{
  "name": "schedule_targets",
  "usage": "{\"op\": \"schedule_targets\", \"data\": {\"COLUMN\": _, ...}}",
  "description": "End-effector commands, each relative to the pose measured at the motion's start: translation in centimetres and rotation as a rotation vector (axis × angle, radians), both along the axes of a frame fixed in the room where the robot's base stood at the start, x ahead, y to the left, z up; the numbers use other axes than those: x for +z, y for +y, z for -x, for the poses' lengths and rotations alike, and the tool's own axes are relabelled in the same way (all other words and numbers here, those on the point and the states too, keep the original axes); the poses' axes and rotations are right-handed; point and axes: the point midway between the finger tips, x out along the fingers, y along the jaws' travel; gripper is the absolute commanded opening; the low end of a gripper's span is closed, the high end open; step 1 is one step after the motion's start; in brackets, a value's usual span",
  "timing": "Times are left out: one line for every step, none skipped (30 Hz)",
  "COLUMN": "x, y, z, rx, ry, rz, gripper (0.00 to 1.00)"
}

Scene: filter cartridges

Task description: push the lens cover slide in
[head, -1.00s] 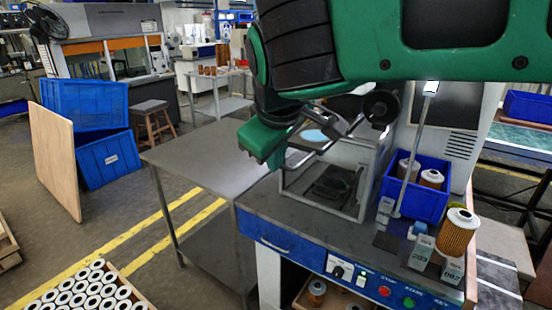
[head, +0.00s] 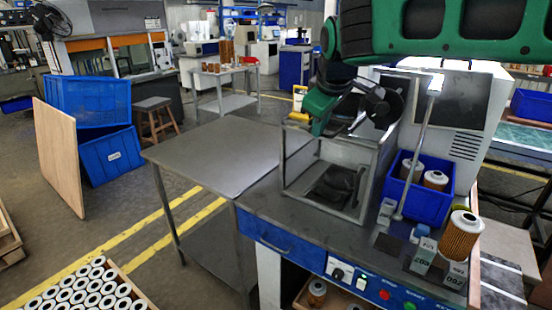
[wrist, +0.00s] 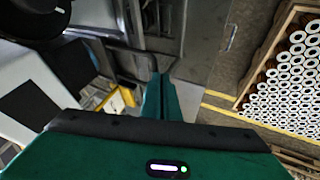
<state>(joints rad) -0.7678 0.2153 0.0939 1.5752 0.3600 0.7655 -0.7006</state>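I cannot pick out the lens cover slide with certainty. On the workbench stands an open grey metal frame (head: 289,165), with a dark fixture (head: 335,187) inside it. A black round part (head: 383,106) sits at its upper right, beside my gripper. My gripper (head: 319,128) is green and hangs at the frame's upper left, partly in front of it; whether it touches is unclear. In the wrist view its two green fingers (wrist: 160,95) lie close together with nothing visible between them. A dark round part (wrist: 35,15) fills that view's upper left corner.
A blue bin (head: 425,200) with filters, a thin post (head: 415,150) and an orange filter (head: 461,236) stand right of the frame. Buttons line the blue front panel (head: 375,288). The grey side table (head: 215,158) to the left is bare.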

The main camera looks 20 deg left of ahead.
Motion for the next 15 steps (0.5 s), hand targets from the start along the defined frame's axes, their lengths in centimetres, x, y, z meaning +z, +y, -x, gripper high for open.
{"op": "schedule_targets", "data": {"x": -0.3, "y": -0.3, "z": -0.9, "rx": -0.002, "ry": 0.004, "rz": 0.004, "gripper": 0.00}}
{"op": "schedule_targets", "data": {"x": -0.3, "y": -0.4, "z": -1.3, "rx": -0.002, "ry": 0.005, "rz": 0.004, "gripper": 0.00}}
{"op": "schedule_targets", "data": {"x": -0.3, "y": -0.5, "z": -1.7, "rx": -0.002, "ry": 0.004, "rz": 0.003, "gripper": 0.00}}
{"op": "schedule_targets", "data": {"x": -0.2, "y": -0.5, "z": -2.0, "rx": -0.002, "ry": 0.004, "rz": 0.003, "gripper": 0.00}}
{"op": "schedule_targets", "data": {"x": -0.2, "y": -0.6, "z": -2.3, "rx": -0.002, "ry": 0.004, "rz": 0.002, "gripper": 0.00}}
{"op": "schedule_targets", "data": {"x": -0.3, "y": -0.6, "z": -2.5, "rx": -0.001, "ry": 0.005, "rz": 0.003, "gripper": 0.00}}
{"op": "schedule_targets", "data": {"x": -0.3, "y": -0.7, "z": -2.7, "rx": -0.001, "ry": 0.005, "rz": 0.003, "gripper": 0.00}}
{"op": "schedule_targets", "data": {"x": -0.3, "y": -0.7, "z": -2.8, "rx": -0.001, "ry": 0.005, "rz": 0.003, "gripper": 0.00}}
{"op": "schedule_targets", "data": {"x": -0.3, "y": -0.7, "z": -3.0, "rx": 0.000, "ry": 0.004, "rz": 0.004, "gripper": 0.00}}
{"op": "schedule_targets", "data": {"x": -0.3, "y": -0.7, "z": -3.1, "rx": 0.000, "ry": 0.004, "rz": 0.003, "gripper": 0.00}}
{"op": "schedule_targets", "data": {"x": -0.3, "y": -0.7, "z": -3.1, "rx": 0.000, "ry": 0.004, "rz": 0.003, "gripper": 0.00}}
{"op": "schedule_targets", "data": {"x": -0.3, "y": -0.7, "z": -3.2, "rx": 0.000, "ry": 0.004, "rz": 0.003, "gripper": 0.00}}
{"op": "schedule_targets", "data": {"x": -0.3, "y": -0.7, "z": -3.2, "rx": 0.000, "ry": 0.003, "rz": 0.003, "gripper": 0.00}}
{"op": "schedule_targets", "data": {"x": -0.3, "y": -0.7, "z": -3.2, "rx": 0.000, "ry": 0.003, "rz": 0.003, "gripper": 0.00}}
{"op": "schedule_targets", "data": {"x": -0.3, "y": -0.7, "z": -3.2, "rx": 0.000, "ry": 0.003, "rz": 0.003, "gripper": 0.00}}
